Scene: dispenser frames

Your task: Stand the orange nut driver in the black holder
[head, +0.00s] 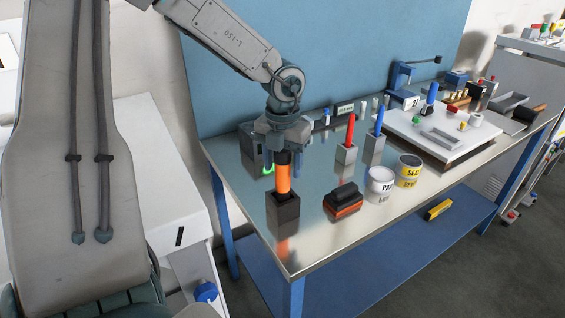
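The orange nut driver (283,181) stands upright, its lower end in the mouth of the square black holder (284,212) near the table's front left. Its dark top end points up under my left gripper (282,163). The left gripper points straight down, its fingers spread on either side of the driver's top, with a small gap showing beside it. How deep the driver sits is hidden by the holder's walls. My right gripper is not in view.
A red-handled tool (351,131) and a blue-handled tool (378,121) stand in grey blocks to the right. A white board (440,146) with small parts is farther right.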

